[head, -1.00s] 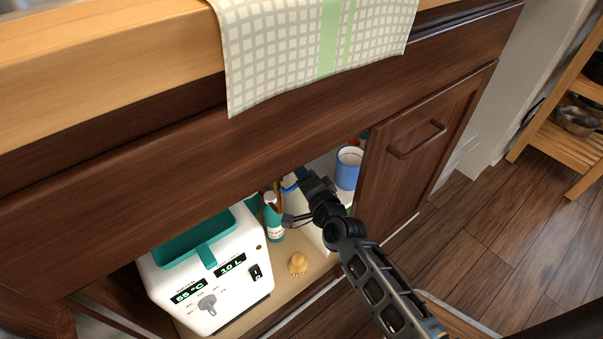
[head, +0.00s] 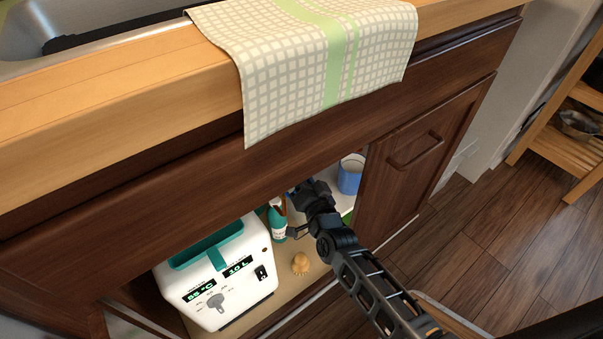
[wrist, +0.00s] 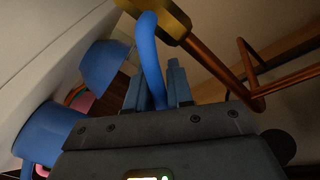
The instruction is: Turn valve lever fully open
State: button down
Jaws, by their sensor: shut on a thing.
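The valve lever (wrist: 150,58) is a curved blue handle in the wrist view, running down from a brass valve body (wrist: 163,12) at the top. Copper pipes (wrist: 225,68) lead away from the valve to the right. My gripper (wrist: 157,80) has its two dark fingers on either side of the lever's lower part and is shut on it. In the head view my gripper (head: 298,192) reaches into the cabinet under the counter. The lever and valve are mostly hidden there by my gripper and the cabinet's upper panel.
A white machine with a teal handle (head: 222,290) stands left of my arm. A teal bottle (head: 277,220), a brown knobbly object (head: 300,263) and a blue container (head: 350,174) are nearby. The cabinet door (head: 412,180) stands to the right. A checked towel (head: 300,60) hangs above.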

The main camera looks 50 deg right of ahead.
jog(key=shift+a+r+n, duration=0.15)
jog(key=shift+n, duration=0.25)
jog(key=c, duration=1.1)
grip_release()
jog(key=shift+w, duration=0.1)
